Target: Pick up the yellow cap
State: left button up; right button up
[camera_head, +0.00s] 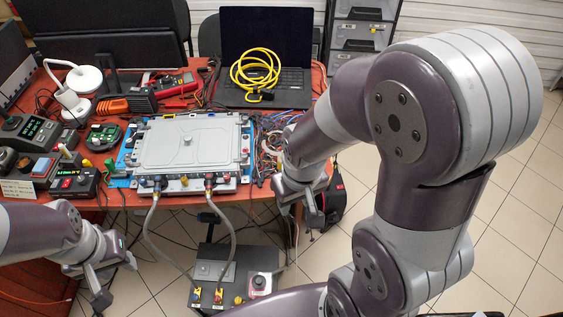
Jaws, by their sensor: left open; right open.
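A flat silver unit (185,145) sits on a blue base at the front of the red table. Two grey hoses run from dark fittings on its front edge down to a grey box (214,268) below. A small yellow piece (184,181) shows on the unit's front edge between the fittings; it is too small to tell if it is the yellow cap. My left gripper (101,296) is open and empty, low at the bottom left, apart from the unit. My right gripper (305,212) is open and empty, right of the unit near the table's front edge.
A laptop (298,85) with a coiled yellow cable (257,70) stands at the back. Instruments and a white lamp (70,100) crowd the left. Loose wires (268,140) lie right of the unit. Tiled floor lies right.

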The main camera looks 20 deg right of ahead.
aim_at(87, 164)
jog(key=k+j+z, duration=0.1)
jog(key=j, duration=0.25)
jog(key=k+j+z, duration=0.1)
jog(key=j, duration=0.3)
jog(key=i+j+z, duration=0.1)
jog(key=j+z, duration=0.3)
jog(key=j, duration=0.25)
jog(key=j+z, duration=0.45)
jog(key=j, duration=0.25)
jog(key=k+j+z, duration=0.15)
jog(key=j+z, duration=0.25)
jog(key=j, duration=0.2)
jog(key=i+j+z, duration=0.15)
jog(key=j, duration=0.2)
jog(key=i+j+z, duration=0.3)
jog(key=j, duration=0.45)
jog(key=i, duration=0.1)
